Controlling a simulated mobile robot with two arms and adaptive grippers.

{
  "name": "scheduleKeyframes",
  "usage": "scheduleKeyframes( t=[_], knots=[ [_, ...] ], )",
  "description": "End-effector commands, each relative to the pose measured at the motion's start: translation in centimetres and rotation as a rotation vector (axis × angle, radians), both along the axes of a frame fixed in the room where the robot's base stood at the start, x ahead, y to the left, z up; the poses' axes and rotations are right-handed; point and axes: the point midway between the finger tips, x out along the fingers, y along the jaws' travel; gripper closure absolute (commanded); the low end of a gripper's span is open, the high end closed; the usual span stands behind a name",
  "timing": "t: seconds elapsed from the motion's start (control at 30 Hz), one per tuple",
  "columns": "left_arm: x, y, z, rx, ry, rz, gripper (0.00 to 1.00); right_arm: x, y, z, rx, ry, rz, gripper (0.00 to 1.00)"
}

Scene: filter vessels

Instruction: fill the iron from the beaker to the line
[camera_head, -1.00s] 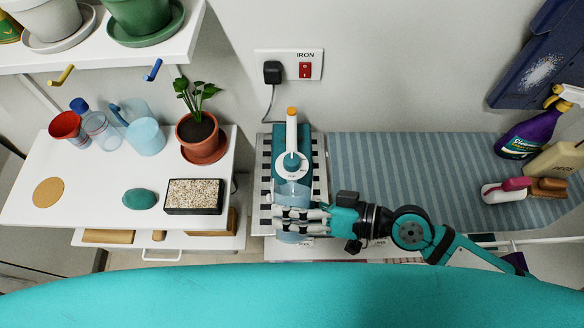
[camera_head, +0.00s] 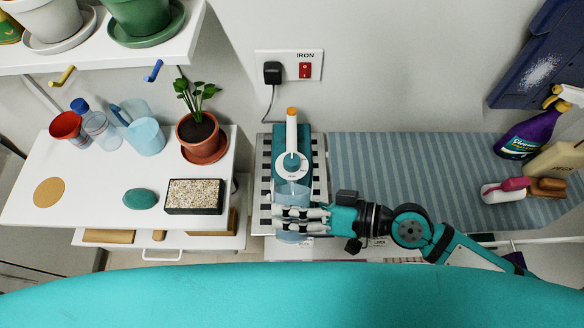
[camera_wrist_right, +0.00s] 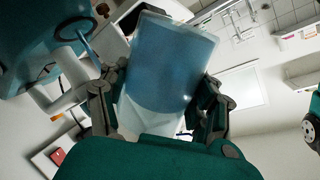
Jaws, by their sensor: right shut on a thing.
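The teal iron (camera_head: 305,139) with a white handle and an orange tip rests on the slotted stand at the left end of the ironing surface. It shows at the upper left in the right wrist view (camera_wrist_right: 32,40). My right gripper (camera_head: 291,214) is at the near end of the iron. It is shut on the clear beaker (camera_wrist_right: 172,70), which has blue liquid in it and seems tilted. In the head view the fingers partly cover the beaker (camera_head: 291,193). The fill line and any stream of water cannot be made out. My left gripper is not in view.
A white table (camera_head: 95,205) at left holds a blue watering can (camera_head: 145,136), a bottle, a red cup and a potted plant (camera_head: 199,130). A purple spray bottle (camera_head: 524,135) and brushes stand at the right. The striped ironing surface (camera_head: 400,165) between is mostly clear.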

Motion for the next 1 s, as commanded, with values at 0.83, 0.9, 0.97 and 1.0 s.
scheduleKeyframes(
  t=[0.83,0.9,0.97,1.0],
  knots=[
    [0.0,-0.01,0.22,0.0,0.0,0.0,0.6,0.07,0.02,0.01,0.001,0.039,0.0,0.75],
    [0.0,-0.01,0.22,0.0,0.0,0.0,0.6,0.06,0.02,0.0,0.001,0.039,0.0,0.75],
    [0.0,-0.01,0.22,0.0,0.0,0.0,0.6,0.06,0.02,0.0,0.001,0.039,0.0,0.75],
    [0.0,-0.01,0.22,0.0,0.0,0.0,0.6,0.06,0.02,0.0,0.001,0.039,0.0,0.75]
  ],
)
